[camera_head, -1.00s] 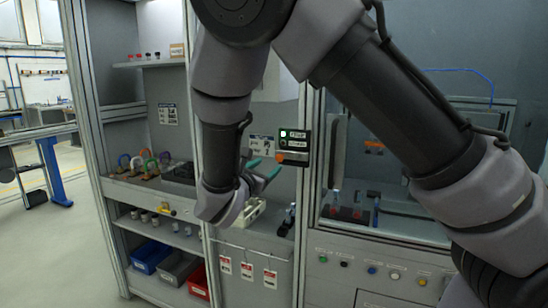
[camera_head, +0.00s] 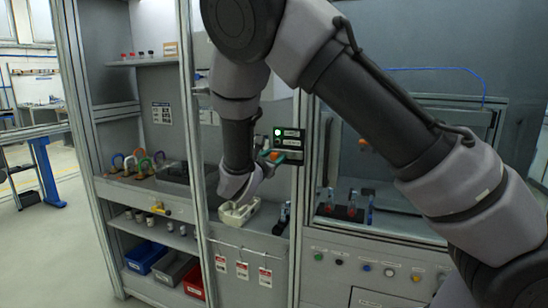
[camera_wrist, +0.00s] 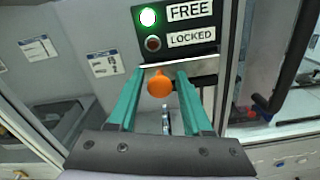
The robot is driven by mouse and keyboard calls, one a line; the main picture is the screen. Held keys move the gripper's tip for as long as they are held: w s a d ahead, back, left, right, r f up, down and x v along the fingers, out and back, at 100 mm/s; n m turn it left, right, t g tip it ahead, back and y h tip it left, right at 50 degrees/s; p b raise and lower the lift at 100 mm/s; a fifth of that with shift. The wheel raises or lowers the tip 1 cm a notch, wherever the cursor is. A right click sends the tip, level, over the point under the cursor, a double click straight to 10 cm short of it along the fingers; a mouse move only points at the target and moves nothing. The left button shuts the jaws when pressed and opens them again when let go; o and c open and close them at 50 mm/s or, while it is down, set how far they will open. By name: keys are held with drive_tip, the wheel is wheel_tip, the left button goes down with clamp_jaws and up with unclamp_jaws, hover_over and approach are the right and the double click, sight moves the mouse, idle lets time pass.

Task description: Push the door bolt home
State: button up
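The orange bolt knob (camera_wrist: 160,87) sticks out below a black sign panel (camera_wrist: 188,12) in the wrist view. A pale metal strip (camera_wrist: 195,62) runs across just behind it. The panel reads FREE beside a lit green lamp (camera_wrist: 148,17) and LOCKED beside an unlit dark red lamp (camera_wrist: 153,43). My gripper (camera_wrist: 160,74) is open, its two teal fingers pointing at the panel. The knob shows between the fingers with a gap on each side; I cannot tell its exact depth. In the head view the knob (camera_head: 274,156) shows beside my gripper (camera_head: 281,152).
A glazed door frame (camera_wrist: 236,60) stands right of the panel. Below it is a row of buttons (camera_head: 365,266). A cream tray (camera_head: 238,214) sits on the counter below my gripper. Red-and-white tags (camera_head: 243,270) hang in front. Shelves with padlocks (camera_head: 140,163) stand to the left.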

clamp_jaws()
idle(1.2)
